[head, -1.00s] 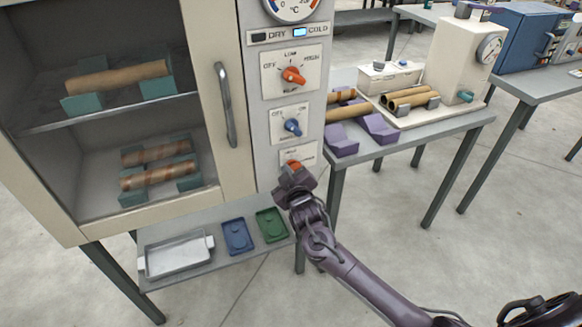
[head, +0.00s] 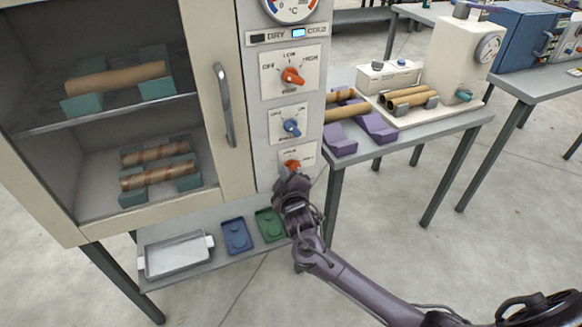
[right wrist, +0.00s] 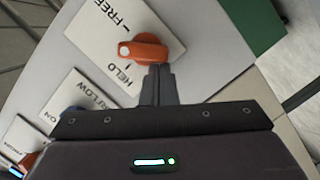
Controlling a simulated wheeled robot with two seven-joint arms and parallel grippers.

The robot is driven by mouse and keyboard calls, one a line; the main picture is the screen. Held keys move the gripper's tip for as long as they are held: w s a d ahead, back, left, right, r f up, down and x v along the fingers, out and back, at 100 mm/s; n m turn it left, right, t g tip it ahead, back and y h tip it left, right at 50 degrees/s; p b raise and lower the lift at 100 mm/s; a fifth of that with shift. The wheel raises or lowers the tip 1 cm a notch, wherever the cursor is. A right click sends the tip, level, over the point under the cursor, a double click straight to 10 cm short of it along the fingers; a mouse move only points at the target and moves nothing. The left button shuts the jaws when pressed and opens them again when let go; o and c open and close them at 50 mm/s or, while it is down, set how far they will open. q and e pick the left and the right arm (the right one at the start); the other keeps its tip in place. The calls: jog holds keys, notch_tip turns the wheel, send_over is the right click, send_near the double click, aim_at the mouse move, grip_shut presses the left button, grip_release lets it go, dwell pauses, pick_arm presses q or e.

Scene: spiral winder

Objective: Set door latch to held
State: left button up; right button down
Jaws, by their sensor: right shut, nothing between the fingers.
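The door latch is an orange knob (head: 291,166) on the lowest white plate of the cabinet's control panel. In the right wrist view the knob (right wrist: 147,49) has a white dot on its left end, which lies between the HELD and FREE labels; I cannot tell that it lines up with either. My right gripper (head: 290,178) is just below the knob. In the right wrist view its fingers (right wrist: 158,72) are shut and empty, their tips right beside the knob's lower edge; contact is unclear. My left gripper is not in view.
Above the latch are a blue airflow knob (head: 291,127) and an orange heat knob (head: 292,77). The cabinet door's handle (head: 224,105) is to the left. A shelf below holds a metal tray (head: 178,256), a blue tray (head: 237,236) and a green tray (head: 270,224).

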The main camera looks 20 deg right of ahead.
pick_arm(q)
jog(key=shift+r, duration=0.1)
pick_arm(e)
jog(key=shift+f+n+t+h, duration=0.15)
jog(key=shift+f+n, duration=0.1)
jog(key=shift+n, duration=0.5)
jog(key=shift+f+n+t+h, duration=0.15)
jog(key=shift+f+n, duration=0.1)
jog(key=shift+n, duration=0.5)
jog(key=shift+d+f+n+t+h, duration=0.15)
jog(key=shift+f+n+t, duration=0.1)
jog(key=shift+n, duration=0.5)
jog(key=shift+a+f+n+t+h, duration=0.15)
jog(key=shift+f+n, duration=0.1)
jog(key=shift+n, duration=0.5)
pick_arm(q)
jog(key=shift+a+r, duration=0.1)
pick_arm(e)
jog(key=shift+d, duration=0.1)
